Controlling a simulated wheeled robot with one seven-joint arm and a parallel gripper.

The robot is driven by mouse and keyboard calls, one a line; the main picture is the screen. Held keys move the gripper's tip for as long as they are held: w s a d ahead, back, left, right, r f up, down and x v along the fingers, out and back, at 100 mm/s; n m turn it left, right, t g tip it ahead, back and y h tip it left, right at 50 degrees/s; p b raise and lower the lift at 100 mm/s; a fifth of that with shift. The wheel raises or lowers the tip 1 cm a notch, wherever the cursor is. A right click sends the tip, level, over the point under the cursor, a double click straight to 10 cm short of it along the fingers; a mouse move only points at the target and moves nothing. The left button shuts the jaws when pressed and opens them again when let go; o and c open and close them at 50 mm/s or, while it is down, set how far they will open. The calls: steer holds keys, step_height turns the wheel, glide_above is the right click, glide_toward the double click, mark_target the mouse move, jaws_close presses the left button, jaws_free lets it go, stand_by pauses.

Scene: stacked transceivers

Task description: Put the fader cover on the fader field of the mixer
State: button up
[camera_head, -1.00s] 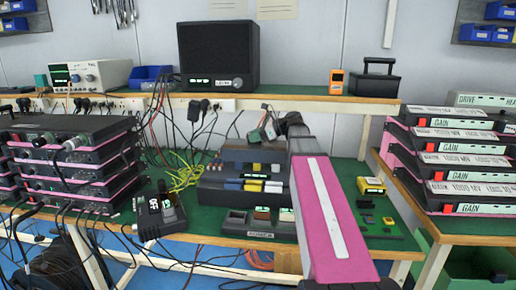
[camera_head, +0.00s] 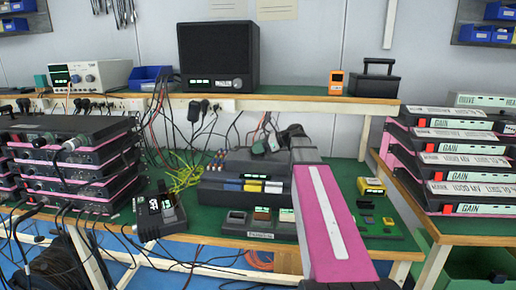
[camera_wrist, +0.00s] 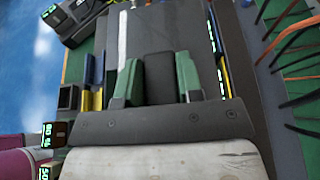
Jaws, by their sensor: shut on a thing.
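The fader cover (camera_head: 240,162) is a wide dark slab in the middle of the bench, over the rear of the mixer (camera_head: 215,192). The mixer is a dark sloped unit with blue, yellow and white blocks along its front. My gripper (camera_head: 268,148) is shut on the cover's raised dark grip from above. In the wrist view my gripper (camera_wrist: 158,80) has green fingers on both sides of this dark grip (camera_wrist: 160,72), and the cover's dark top (camera_wrist: 203,30) spreads below. My arm hides the mixer's right part. I cannot tell if the cover touches the mixer.
A black handheld unit (camera_head: 160,216) stands left of the mixer. Small lit modules (camera_head: 262,220) sit at the bench front. A yellow box (camera_head: 370,187) is to the right. Stacked devices stand left (camera_head: 70,160) and right (camera_head: 460,160). Loose cables (camera_head: 185,175) lie left of and behind the mixer.

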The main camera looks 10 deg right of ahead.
steer(key=o, duration=1)
steer(key=v, duration=1.2)
steer(key=shift+r, duration=0.1)
